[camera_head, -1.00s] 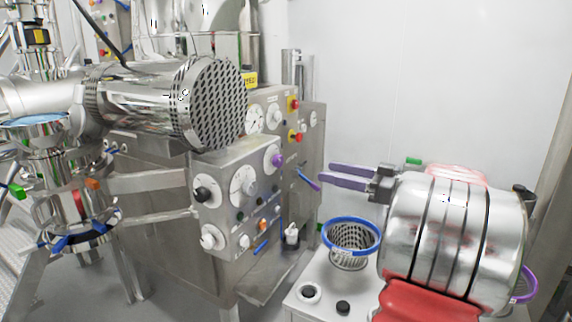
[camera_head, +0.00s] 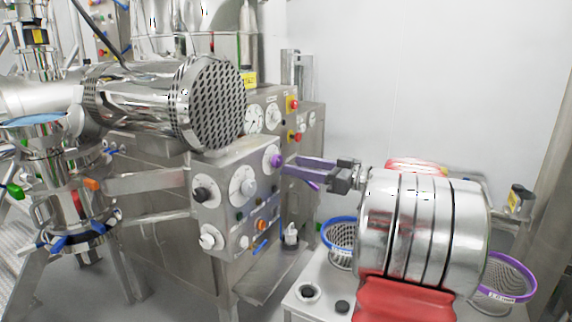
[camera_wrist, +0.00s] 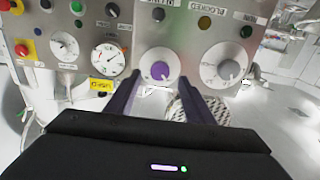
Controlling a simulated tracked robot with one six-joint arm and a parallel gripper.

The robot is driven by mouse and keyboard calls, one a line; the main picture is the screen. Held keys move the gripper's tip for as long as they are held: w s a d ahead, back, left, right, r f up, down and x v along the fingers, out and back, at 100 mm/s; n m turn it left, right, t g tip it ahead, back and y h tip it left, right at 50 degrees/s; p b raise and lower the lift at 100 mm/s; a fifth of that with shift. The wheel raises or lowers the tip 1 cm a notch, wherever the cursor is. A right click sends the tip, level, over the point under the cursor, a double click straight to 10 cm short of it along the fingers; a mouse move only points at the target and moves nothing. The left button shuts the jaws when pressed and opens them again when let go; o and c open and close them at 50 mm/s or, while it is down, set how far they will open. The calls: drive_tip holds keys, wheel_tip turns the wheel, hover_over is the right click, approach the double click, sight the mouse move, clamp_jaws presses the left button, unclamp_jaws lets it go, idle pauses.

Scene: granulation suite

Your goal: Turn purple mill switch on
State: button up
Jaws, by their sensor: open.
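The purple mill switch (camera_head: 277,160) is a round purple knob on a pale dial, on the upper right of the steel control panel's front. In the wrist view the purple knob (camera_wrist: 160,71) sits upper centre, on its white dial. My gripper (camera_head: 286,165) has purple fingers, spread apart and pointing left at the knob, with the tips right by it. In the wrist view my gripper (camera_wrist: 160,84) is open and empty, with the knob just ahead of and centred between the fingertips. I cannot tell whether the tips touch the dial.
A grey knob dial (camera_wrist: 227,66) is beside the purple one. A black knob (camera_head: 201,194), gauge dial (camera_head: 243,182) and orange button (camera_head: 261,225) share the panel. The perforated cylinder (camera_head: 215,104) overhangs the panel on the left. A blue-rimmed basket (camera_head: 340,229) stands below my arm.

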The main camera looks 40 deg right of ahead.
sight(280, 162)
drive_tip(key=shift+x, duration=2.3)
drive_tip(key=shift+c, duration=0.6)
drive_tip(key=c, duration=0.9)
